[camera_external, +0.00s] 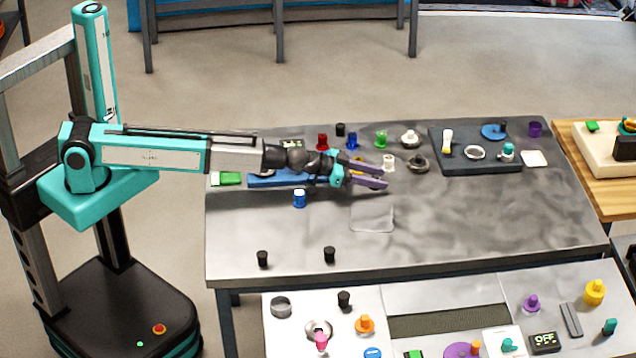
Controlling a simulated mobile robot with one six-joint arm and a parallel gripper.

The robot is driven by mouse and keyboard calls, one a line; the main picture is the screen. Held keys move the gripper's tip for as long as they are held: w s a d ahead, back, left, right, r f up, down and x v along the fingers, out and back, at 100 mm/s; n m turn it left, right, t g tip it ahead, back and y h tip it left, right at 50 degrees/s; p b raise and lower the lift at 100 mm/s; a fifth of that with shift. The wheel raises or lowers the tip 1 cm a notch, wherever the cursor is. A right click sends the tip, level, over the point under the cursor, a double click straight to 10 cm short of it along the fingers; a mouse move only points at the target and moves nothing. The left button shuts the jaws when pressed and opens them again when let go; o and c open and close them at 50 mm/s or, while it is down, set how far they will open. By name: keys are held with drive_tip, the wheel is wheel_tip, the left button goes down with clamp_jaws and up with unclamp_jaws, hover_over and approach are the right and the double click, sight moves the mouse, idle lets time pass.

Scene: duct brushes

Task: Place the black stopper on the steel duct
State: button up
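Two small black stoppers stand near the front left of the grey metal table (480,220): one stopper (262,259) at the left and another stopper (329,254) to its right. A third black stopper (340,130) stands at the back. A similar black piece (344,299) is on the front bench. I cannot tell for sure which piece is the steel duct; a round grey metal piece (281,306) is on the front bench. My gripper (384,176) reaches over the table's middle, its purple-grey fingers apart. I see nothing held, though the space between the fingers is small here.
Red, blue and green pieces (381,139) line the back of the table. A dark tray (480,165) with several parts is at the back right. A clear square (373,217) lies in front of my gripper. The table's front right is free.

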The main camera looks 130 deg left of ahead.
sight(375, 176)
idle(0.4)
clamp_jaws()
drive_tip(key=shift+r, duration=0.1)
drive_tip(key=shift+r+b, duration=0.45)
drive_tip(key=shift+r, duration=1)
drive_tip(key=shift+s+d+r, duration=0.15)
drive_tip(key=shift+s+r, duration=0.05)
drive_tip(key=s+d, duration=0.2)
drive_tip(key=s+d+b, duration=0.1)
drive_tip(key=s+d, duration=0.1)
drive_tip(key=s, duration=0.1)
drive_tip(key=s+d+r+b, duration=0.1)
drive_tip(key=s+d, duration=0.1)
drive_tip(key=shift+s+d, duration=0.3)
drive_tip(key=shift+d, duration=0.1)
drive_tip(key=shift+r+p, duration=0.15)
drive_tip(key=shift+p, duration=0.9)
drive_tip(key=shift+s+p, duration=0.15)
drive_tip(key=shift+p, duration=0.25)
